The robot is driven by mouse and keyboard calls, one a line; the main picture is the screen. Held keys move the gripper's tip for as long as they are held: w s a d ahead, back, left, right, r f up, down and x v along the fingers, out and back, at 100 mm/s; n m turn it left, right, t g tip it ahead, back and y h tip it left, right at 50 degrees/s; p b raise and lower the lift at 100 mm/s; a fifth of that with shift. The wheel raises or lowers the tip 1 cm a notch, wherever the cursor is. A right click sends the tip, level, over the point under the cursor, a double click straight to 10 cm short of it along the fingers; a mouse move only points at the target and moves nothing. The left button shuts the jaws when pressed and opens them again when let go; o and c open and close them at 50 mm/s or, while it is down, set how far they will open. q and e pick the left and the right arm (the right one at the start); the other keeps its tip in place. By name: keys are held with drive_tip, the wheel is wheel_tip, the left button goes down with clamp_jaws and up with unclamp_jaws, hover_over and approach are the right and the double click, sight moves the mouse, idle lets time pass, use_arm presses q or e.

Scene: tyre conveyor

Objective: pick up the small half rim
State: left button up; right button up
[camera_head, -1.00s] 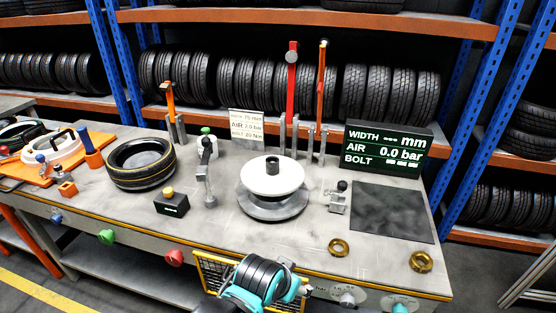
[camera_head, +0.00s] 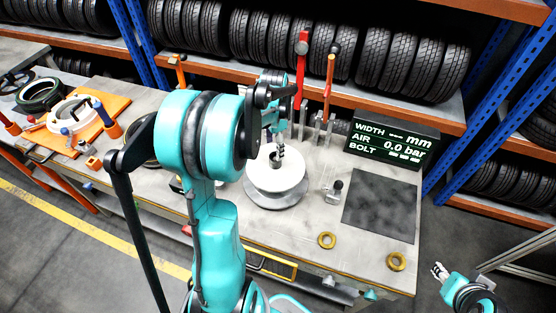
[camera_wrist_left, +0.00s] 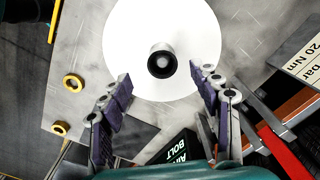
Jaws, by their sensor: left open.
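A round white disc with a dark central hub, which looks like the small half rim (camera_head: 287,183), lies on a grey round base (camera_head: 283,202) on the table. It also shows in the left wrist view (camera_wrist_left: 200,40). My left gripper (camera_head: 279,146) is above the disc, pointing down, partly hidden by its own arm. In the left wrist view my left gripper (camera_wrist_left: 162,80) is open, its fingers apart in front of the hub, with nothing between them. My right gripper (camera_head: 438,271) is low at the right, off the table; its jaw state is unclear.
A dark mat (camera_head: 380,206) and two brass rings (camera_head: 327,240) lie right of the base. A display board (camera_head: 391,143) and a red upright tool (camera_head: 301,70) stand behind.

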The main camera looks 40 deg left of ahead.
sight(276, 163)
use_arm(q)
drive_tip(key=f, duration=0.6)
drive_tip(key=shift+w+f+b, duration=0.3)
drive_tip(key=shift+b, duration=0.1)
clamp_jaws()
